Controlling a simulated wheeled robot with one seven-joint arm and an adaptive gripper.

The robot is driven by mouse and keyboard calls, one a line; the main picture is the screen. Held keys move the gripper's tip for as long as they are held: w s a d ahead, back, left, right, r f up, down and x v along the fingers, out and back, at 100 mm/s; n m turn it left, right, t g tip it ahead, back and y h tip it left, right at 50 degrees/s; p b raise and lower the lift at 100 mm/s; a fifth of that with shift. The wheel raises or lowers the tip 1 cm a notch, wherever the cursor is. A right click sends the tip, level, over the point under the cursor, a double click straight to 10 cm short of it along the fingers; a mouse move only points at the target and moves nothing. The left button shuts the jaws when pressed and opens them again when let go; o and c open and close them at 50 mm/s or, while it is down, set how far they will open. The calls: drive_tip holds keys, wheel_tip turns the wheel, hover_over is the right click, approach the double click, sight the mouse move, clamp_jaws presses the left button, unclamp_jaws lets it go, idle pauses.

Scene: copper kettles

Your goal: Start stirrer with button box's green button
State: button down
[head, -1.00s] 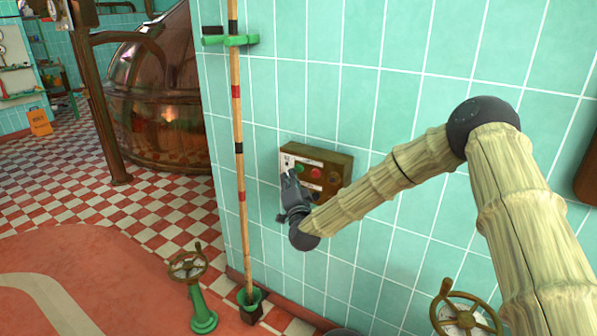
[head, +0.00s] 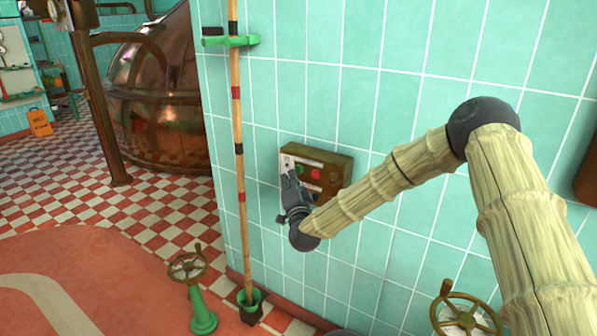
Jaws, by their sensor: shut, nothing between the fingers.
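The brown button box (head: 338,160) is fixed to the tiled wall at the middle of the head view. Its green button (head: 299,169) shows at the upper left of its face, with a red button (head: 315,174) to the right of it. My gripper (head: 290,175) is shut and empty, its fingers pointing up in front of the left side of the box. The fingertips appear just left of the green button. I cannot tell whether they touch the box. My gripper hides the lower left part of the box face.
A striped pole (head: 239,150) stands along the wall left of the box, held by a green bracket (head: 230,41). A green-based handwheel (head: 188,266) stands on the floor at lower left, and another handwheel (head: 465,315) at lower right. A copper kettle (head: 158,95) stands behind at left.

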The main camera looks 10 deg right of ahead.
drive_tip(key=shift+w+d, duration=0.1)
idle(0.4)
drive_tip(key=shift+w+d, duration=0.15)
drive_tip(key=shift+w, duration=0.1)
drive_tip(key=shift+w+d+b, duration=0.3)
drive_tip(key=shift+w+b, duration=0.05)
drive_tip(key=shift+b, duration=0.1)
idle(1.0)
drive_tip(key=shift+s+a, duration=0.1)
drive_tip(key=shift+s, duration=0.05)
drive_tip(key=shift+s+a, duration=0.5)
drive_tip(key=shift+s, duration=0.05)
drive_tip(key=shift+s, duration=0.1)
idle(0.3)
drive_tip(key=s+a, duration=0.3)
drive_tip(key=shift+s+a, duration=0.1)
drive_tip(key=shift+s, duration=0.2)
idle(0.7)
